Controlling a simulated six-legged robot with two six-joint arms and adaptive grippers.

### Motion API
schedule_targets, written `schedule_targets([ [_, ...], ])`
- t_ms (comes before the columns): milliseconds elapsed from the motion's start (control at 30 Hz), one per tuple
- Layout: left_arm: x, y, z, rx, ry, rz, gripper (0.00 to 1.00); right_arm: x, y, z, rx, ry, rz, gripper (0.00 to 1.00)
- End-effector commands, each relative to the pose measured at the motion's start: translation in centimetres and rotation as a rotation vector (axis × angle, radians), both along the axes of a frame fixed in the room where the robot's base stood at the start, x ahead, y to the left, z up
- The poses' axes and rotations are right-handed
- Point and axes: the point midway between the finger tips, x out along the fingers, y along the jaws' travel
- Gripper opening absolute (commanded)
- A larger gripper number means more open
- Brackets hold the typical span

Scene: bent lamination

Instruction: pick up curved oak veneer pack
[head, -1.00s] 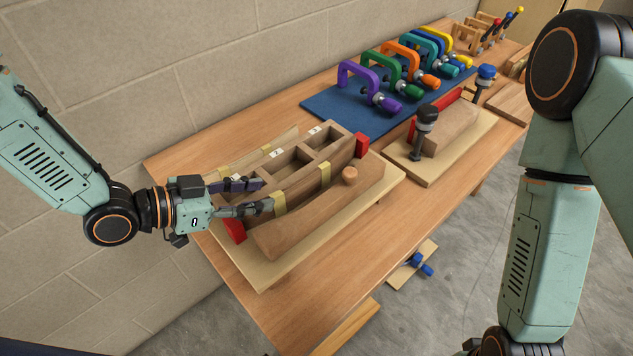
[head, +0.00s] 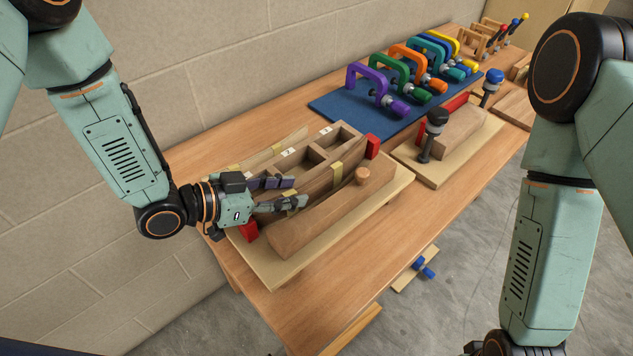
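The curved oak veneer pack (head: 318,188) is a thin brown bowed strip with yellow tape bands. It stands on edge between a wooden compartment rack and a thick curved wooden form (head: 325,208). My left gripper (head: 299,191) is at the pack's near left part, with its two fingers apart. One finger lies over the rack side; the other lies over the pack near a tape band and hides part of it. I cannot tell whether either finger touches the pack. My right arm stands at the right; its gripper is out of view.
Colored clamps lie on a blue mat (head: 350,127). Another board holds a clamped wooden form (head: 460,130). A wall runs behind the table.

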Motion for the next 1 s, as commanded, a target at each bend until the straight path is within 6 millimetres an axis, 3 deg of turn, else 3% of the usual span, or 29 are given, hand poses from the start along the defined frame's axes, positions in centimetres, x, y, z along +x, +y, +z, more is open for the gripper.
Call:
schedule_targets([
  [100,-0.21,-0.01,-0.28,0.004,0.008,-0.003,0.40,0.00,-0.01,-0.02,0.000,0.000,-0.001,0.32],
  [567,-0.48,-0.05,-0.50,0.007,0.015,-0.006,0.01,0.01,-0.01,-0.04,0.000,0.000,-0.001,0.32],
  [1000,-0.50,-0.04,-0.53,0.007,0.015,-0.006,0.00,0.00,-0.01,-0.05,0.000,0.000,-0.001,0.32],
])
